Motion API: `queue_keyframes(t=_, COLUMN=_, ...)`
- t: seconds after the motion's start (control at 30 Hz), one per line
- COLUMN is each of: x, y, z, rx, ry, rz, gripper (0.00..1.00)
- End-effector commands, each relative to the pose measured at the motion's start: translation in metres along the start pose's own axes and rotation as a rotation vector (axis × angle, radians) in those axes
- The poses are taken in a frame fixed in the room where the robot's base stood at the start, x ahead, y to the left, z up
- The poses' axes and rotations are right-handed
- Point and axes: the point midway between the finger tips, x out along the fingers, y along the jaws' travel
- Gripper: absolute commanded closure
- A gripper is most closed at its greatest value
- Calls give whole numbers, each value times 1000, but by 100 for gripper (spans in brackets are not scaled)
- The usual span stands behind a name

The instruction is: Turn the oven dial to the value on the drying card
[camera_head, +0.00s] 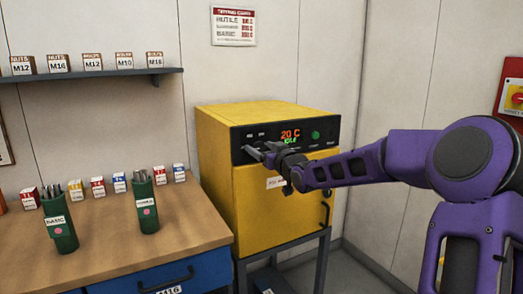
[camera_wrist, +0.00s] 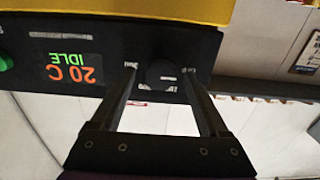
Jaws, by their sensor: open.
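The yellow oven (camera_head: 222,160) stands on a dark frame, door shut. Its black panel (camera_head: 300,134) has a display (camera_head: 290,135) reading 20 C and IDLE; the display shows upside down in the wrist view (camera_wrist: 73,69). The dark round dial (camera_wrist: 161,73) is on the panel beside the display; in the head view my gripper hides it. My gripper (camera_head: 258,151) is open at the panel, its fingers one on each side of the dial in the wrist view (camera_wrist: 159,75). The drying card (camera_head: 233,25) hangs on the wall; it lists rutile and basic, values too small to read.
A green button (camera_head: 315,135) is on the panel's right. A wooden bench (camera_head: 105,245) at left holds two green rod holders (camera_head: 145,203) and several small boxes. A shelf (camera_head: 90,75) with labelled boxes is above. A red emergency stop box (camera_head: 513,90) is on the right wall.

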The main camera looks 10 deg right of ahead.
Motion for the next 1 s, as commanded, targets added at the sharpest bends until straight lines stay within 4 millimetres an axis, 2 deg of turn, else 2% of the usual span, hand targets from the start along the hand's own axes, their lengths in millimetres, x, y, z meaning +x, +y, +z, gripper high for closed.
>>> queue_keyframes(t=0.27, x=2, y=0, z=0, rx=0, ry=0, rz=0, gripper=22)
queue_keyframes(t=0.37, x=2, y=0, z=0, rx=0, ry=0, rz=0, gripper=36)
queue_keyframes(t=0.7, x=2, y=0, z=0, rx=-1, ry=0, rz=0, gripper=98)
queue_keyframes(t=0.73, x=2, y=0, z=0, rx=-1, ry=0, rz=0, gripper=100)
queue_keyframes(t=1.0, x=2, y=0, z=-1, rx=24, ry=0, rz=0, gripper=100)
